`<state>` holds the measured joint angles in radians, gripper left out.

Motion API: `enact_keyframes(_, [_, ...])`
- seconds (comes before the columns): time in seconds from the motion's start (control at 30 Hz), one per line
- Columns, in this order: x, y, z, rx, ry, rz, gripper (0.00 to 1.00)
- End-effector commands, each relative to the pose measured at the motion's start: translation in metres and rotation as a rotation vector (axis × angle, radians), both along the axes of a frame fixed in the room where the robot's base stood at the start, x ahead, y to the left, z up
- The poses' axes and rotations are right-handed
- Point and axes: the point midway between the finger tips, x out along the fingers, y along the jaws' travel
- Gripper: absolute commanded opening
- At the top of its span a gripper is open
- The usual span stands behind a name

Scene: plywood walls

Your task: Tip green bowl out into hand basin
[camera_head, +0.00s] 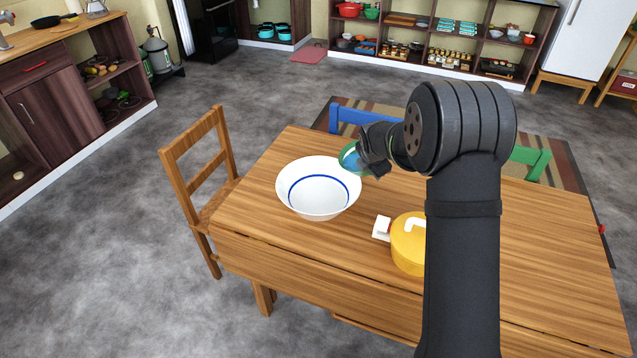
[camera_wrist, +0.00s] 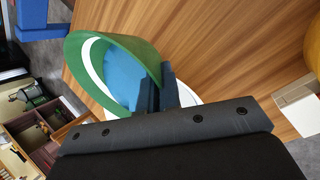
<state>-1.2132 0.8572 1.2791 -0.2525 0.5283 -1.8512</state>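The green bowl (camera_head: 346,152) is held in the air above the table, just beyond the right rear rim of the white hand basin (camera_head: 318,207). In the wrist view the green bowl (camera_wrist: 150,52) is tilted on its side, with a white band and a blue area inside. I cannot tell whether the blue is contents or lining. My gripper (camera_head: 364,160) is shut on the bowl's wall, and its dark fingers (camera_wrist: 160,88) show there. The basin has a blue ring inside, stands on the table and looks empty. Its edge (camera_wrist: 187,94) shows behind the fingers.
A yellow lidded pot (camera_head: 408,252) and a small white box (camera_head: 382,229) stand on the wooden table (camera_head: 550,240), right of the basin. A wooden chair (camera_head: 200,160) is at the left. Blue (camera_head: 348,117) and green (camera_head: 530,160) chairs stand behind the table.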

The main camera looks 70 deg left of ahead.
Motion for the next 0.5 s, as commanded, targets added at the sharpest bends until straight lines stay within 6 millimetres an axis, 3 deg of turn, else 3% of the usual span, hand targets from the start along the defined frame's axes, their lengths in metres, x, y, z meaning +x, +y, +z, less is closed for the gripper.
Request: enact_keyframes(0.5, [-0.0083, 0.0016, -0.0006, -0.009, -0.070, 0.001, 0.00])
